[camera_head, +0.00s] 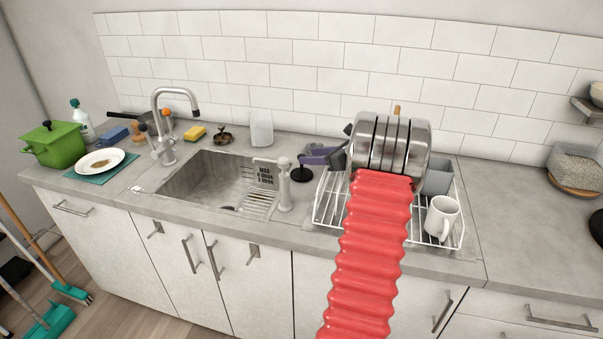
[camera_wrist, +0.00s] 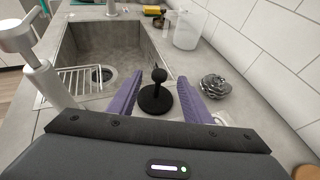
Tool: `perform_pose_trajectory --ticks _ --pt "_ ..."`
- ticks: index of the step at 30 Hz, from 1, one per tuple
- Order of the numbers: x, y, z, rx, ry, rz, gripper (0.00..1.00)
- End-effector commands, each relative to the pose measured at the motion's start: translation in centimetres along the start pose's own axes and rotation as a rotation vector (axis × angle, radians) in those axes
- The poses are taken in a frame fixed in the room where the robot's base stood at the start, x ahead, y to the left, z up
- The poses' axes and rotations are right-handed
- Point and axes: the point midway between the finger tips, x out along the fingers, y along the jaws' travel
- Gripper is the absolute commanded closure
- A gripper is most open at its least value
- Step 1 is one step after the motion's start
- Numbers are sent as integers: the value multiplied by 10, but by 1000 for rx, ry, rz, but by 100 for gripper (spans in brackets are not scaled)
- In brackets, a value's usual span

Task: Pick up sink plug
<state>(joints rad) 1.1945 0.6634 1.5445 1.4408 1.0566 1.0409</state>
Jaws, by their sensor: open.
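The sink plug (camera_wrist: 155,98) is a black disc with a round knob on top. It stands upright on the counter beside the sink and also shows in the head view (camera_head: 301,173). My gripper (camera_wrist: 160,80) has two purple fingers, apart, one on each side of the plug in the wrist view. The plug lies between them, with gaps visible on both sides; I cannot tell the height of the fingers over the counter. In the head view my gripper (camera_head: 312,157) is just behind and right of the plug.
The sink (camera_head: 203,171) lies left of the plug, with a white dispenser (camera_head: 284,187) at its edge. A metal scrubber (camera_wrist: 214,87) sits close to the right finger. A clear container (camera_wrist: 189,30) stands beyond. A wire rack (camera_head: 324,210) with a white mug (camera_head: 441,219) is right.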

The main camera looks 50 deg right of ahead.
Motion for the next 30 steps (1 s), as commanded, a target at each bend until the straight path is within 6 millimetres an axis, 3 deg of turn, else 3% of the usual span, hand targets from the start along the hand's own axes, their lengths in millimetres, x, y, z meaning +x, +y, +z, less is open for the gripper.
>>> perform_pose_trajectory --ticks 3,9,25,30 --pt "18 1 0 0 0 3 55" --pt "34 1 1 0 -1 2 55" --pt "34 0 1 0 -1 0 55" --pt "34 0 1 0 -1 -1 67"
